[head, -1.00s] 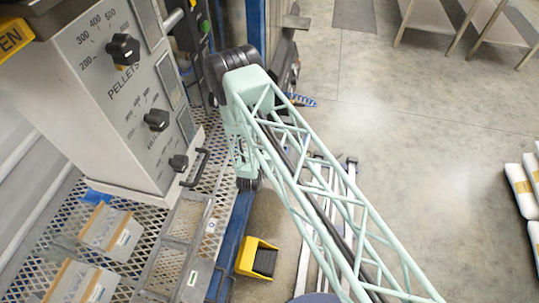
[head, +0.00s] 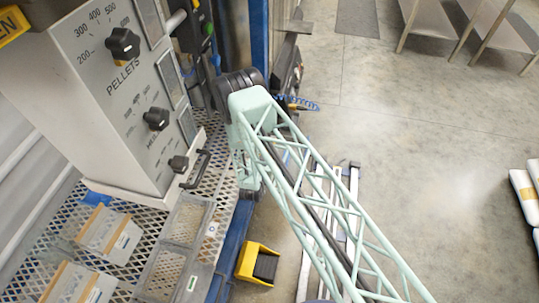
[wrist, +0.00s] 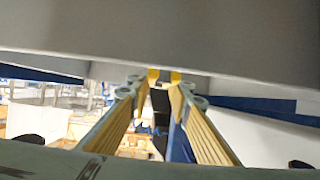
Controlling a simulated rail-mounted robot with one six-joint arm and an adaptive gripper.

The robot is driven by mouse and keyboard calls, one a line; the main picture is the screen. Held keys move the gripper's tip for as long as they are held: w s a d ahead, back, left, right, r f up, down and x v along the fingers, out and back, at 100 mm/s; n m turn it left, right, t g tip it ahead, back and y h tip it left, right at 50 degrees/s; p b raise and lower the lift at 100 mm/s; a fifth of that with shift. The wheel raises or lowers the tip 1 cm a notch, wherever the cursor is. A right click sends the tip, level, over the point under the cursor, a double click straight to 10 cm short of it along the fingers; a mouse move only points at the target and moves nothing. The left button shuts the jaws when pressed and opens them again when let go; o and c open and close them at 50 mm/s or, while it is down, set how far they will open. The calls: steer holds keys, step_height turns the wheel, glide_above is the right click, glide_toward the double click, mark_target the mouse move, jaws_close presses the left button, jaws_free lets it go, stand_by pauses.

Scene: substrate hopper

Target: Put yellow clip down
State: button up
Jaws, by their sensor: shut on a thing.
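My gripper (wrist: 160,90) shows in the wrist view, its two yellow-padded fingers reaching forward and close together at the tips. Small yellow parts (wrist: 175,77) show at the fingertips, just under a large grey surface; they look like the yellow clip held there, mostly hidden. I cannot tell whether the clip touches that surface. In the head view my pale green lattice arm reaches toward the machine, and the gripper and clip are hidden behind it.
The grey panel with black knobs (head: 122,43) stands at the left above a perforated metal deck (head: 217,150). Clear boxes (head: 110,235) lie on the deck. A yellow pedal (head: 258,262) is on the floor. Open floor (head: 420,130) lies to the right.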

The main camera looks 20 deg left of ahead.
steer(key=shift+f+b, duration=0.5)
steer(key=shift+f, duration=1.3)
steer(key=shift+f, duration=0.2)
steer(key=o, duration=0.9)
steer(key=shift+r, duration=0.1)
steer(key=shift+r, duration=0.1)
steer(key=shift+p+v, duration=0.75)
steer(key=shift+v, duration=2)
